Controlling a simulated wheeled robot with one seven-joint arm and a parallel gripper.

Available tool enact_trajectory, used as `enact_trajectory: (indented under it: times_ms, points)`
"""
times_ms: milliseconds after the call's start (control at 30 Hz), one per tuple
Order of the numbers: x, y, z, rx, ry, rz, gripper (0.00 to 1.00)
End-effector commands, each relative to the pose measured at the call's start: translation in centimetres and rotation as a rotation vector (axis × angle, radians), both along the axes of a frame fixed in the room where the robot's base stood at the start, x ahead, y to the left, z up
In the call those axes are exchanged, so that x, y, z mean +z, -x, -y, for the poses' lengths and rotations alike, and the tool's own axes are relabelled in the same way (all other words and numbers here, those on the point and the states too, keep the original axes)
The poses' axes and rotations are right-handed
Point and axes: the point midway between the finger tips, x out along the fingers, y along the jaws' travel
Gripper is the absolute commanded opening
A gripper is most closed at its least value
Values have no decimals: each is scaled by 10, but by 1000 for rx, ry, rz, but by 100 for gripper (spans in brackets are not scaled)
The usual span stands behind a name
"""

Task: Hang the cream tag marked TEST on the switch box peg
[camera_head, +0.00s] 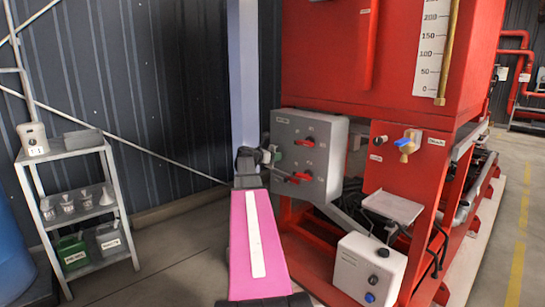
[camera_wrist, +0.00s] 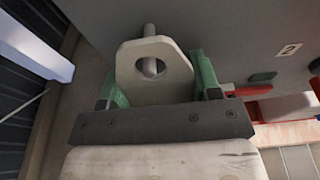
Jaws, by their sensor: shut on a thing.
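The cream tag (camera_wrist: 128,70) is between the green fingers of my gripper (camera_wrist: 157,82) in the wrist view, with its round hole at the far end. The marking on it is not visible. The grey switch box (camera_head: 327,135) stands right of my gripper (camera_head: 271,154) in the head view. The gripper is close against its left front, where the tag is too small to make out.
Red handles (camera_head: 303,176) stick out from the switch box face. Below are a white control box (camera_head: 352,262) and a grey shelf plate (camera_head: 393,207) on the red pump frame (camera_head: 400,150). A grey rack (camera_head: 75,152) with containers stands at left. Floor between is clear.

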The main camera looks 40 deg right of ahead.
Motion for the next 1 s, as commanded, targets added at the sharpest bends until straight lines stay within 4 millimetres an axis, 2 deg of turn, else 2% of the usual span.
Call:
enact_trajectory:
  times_ms: [33,100,267,367,467,800,1000]
  points:
    - [1,-5,12,-4,4,0,60]
    - [1,-5,13,-4,5,1,76]
    - [2,-6,12,-3,6,1,77]
    - [3,-5,4,-2,7,0,77]
    - [7,-4,-11,0,8,1,87]
    - [19,6,-80,3,5,1,87]
    - [23,8,-103,2,4,1,87]
